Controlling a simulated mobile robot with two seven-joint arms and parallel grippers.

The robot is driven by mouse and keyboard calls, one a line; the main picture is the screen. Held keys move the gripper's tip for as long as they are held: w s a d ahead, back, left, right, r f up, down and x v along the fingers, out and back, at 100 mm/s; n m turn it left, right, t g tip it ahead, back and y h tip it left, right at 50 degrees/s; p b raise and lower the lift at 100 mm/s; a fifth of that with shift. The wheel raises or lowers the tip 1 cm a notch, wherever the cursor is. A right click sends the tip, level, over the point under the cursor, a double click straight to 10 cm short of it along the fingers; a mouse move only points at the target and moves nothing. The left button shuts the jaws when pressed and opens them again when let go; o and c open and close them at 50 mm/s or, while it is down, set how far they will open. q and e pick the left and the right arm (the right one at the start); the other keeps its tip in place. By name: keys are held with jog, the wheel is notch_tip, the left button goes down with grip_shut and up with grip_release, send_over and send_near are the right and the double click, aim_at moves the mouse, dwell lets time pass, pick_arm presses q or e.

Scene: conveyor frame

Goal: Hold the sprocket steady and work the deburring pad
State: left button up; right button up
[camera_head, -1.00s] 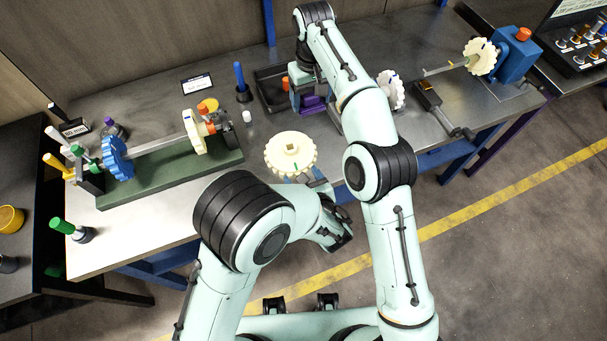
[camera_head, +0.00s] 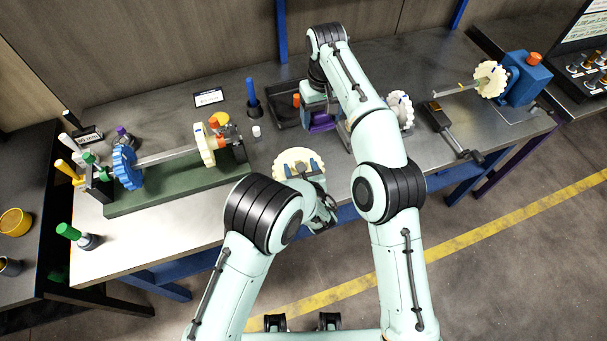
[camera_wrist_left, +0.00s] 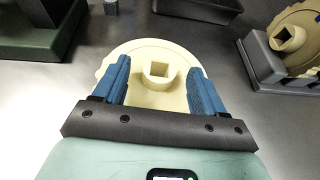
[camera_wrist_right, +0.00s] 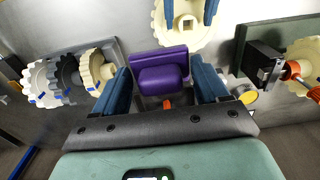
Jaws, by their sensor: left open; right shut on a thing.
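A cream sprocket (camera_head: 292,155) with a square hub lies flat near the table's front edge. My left gripper (camera_head: 301,166) is over it, open. In the left wrist view the blue fingers of my left gripper (camera_wrist_left: 158,72) stand on either side of the sprocket's hub (camera_wrist_left: 158,80), with a gap to each finger. The purple deburring pad (camera_wrist_right: 160,72) is between the fingers of my right gripper (camera_wrist_right: 164,78), which is shut on it. In the head view the pad (camera_head: 322,122) shows beneath my right gripper, beside a dark tray; the right fingertips are mostly hidden.
A green fixture (camera_head: 180,188) with a shaft, a blue gear and a cream gear stands at left. A dark tray (camera_head: 285,112) is behind the sprocket. More gears (camera_head: 400,108) stand right of my right arm. A blue block (camera_head: 527,80) stands far right.

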pick_arm(q)
jog(key=shift+w+f, duration=0.1)
jog(key=shift+w, duration=0.1)
grip_shut()
dwell(0.3)
dwell(0.3)
